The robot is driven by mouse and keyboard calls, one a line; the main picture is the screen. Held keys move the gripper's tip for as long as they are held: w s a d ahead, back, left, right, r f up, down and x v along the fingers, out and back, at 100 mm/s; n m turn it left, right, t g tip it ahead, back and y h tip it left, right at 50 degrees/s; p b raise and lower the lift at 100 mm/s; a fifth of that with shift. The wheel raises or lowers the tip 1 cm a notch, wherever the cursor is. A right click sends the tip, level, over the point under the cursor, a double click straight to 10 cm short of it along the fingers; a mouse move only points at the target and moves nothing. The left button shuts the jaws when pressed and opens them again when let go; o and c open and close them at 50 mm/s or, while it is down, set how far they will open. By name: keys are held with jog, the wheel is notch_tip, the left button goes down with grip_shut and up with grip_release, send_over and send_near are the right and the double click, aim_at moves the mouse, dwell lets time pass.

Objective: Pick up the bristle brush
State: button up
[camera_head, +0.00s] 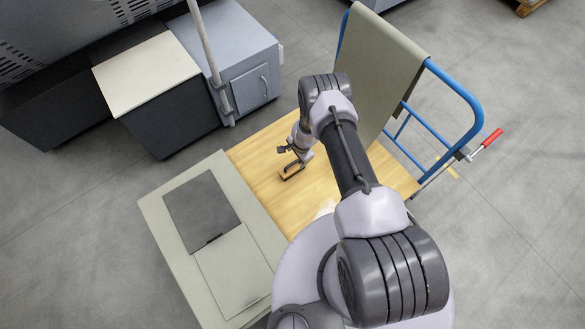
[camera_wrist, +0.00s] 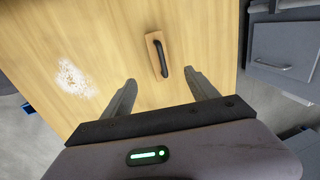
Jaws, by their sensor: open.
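The bristle brush (camera_wrist: 154,52) lies on a light wooden board (camera_wrist: 110,30). In the wrist view it has a tan wooden body with a black arched handle on its upper side. It sits just beyond my fingertips, a little above the middle of the gap. My gripper (camera_wrist: 161,82) is open and empty, with its two fingers spread on either side of the view. In the head view the brush (camera_head: 292,170) shows small on the board, beside and partly below my gripper (camera_head: 288,156). The bristles are hidden in both views.
A white powdery patch (camera_wrist: 73,78) lies on the board. The board's blue-railed cart (camera_head: 455,88) has a grey-green cloth (camera_head: 377,65) over its rail. A grey-green table with flat panels (camera_head: 234,268) adjoins the board. A grey cabinet (camera_head: 240,62) stands behind.

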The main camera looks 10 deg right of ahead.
aim_at(292, 168)
jog(key=f+b, duration=0.4)
jog(key=f, duration=0.1)
jog(key=w+f+b, duration=0.1)
jog(key=f+b, duration=0.3)
jog(key=f, duration=0.1)
jog(key=w+a+f+b, duration=0.1)
jog(key=f+b, duration=0.3)
jog(key=f, duration=0.2)
jog(key=shift+w+a, duration=0.1)
jog(key=shift+w, duration=0.15)
jog(key=shift+r, duration=0.1)
grip_shut()
